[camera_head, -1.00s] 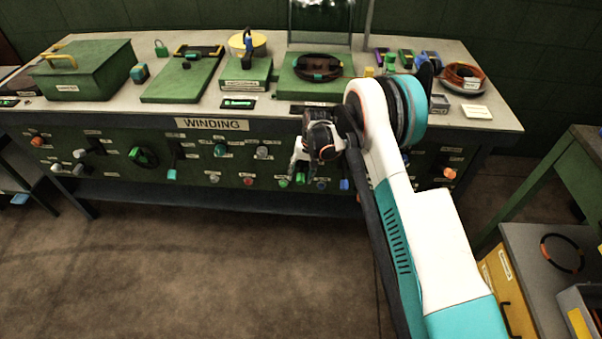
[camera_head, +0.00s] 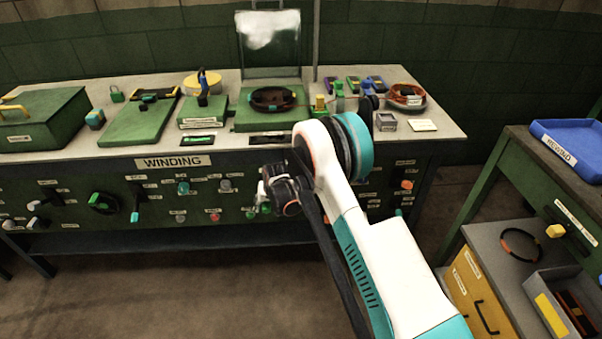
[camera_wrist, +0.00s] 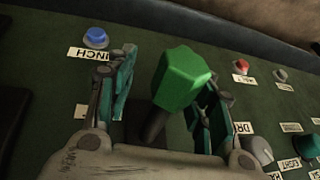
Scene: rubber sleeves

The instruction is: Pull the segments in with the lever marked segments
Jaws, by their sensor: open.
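In the wrist view a bright green lever knob (camera_wrist: 182,78) on a dark stem stands up between the two fingers of my gripper (camera_wrist: 170,82). The fingers are apart, one on either side of the knob; I cannot tell whether either touches it. No label reading segments is legible in either view, so I cannot confirm which lever this is. In the head view my gripper (camera_head: 283,192) is at the front panel of the winding bench, right of the WINDING sign (camera_head: 173,162), and hides part of the panel behind it.
Near the knob in the wrist view are a blue button (camera_wrist: 96,37) by an INCH label, a red button (camera_wrist: 242,67) and a grey knob (camera_wrist: 259,150).

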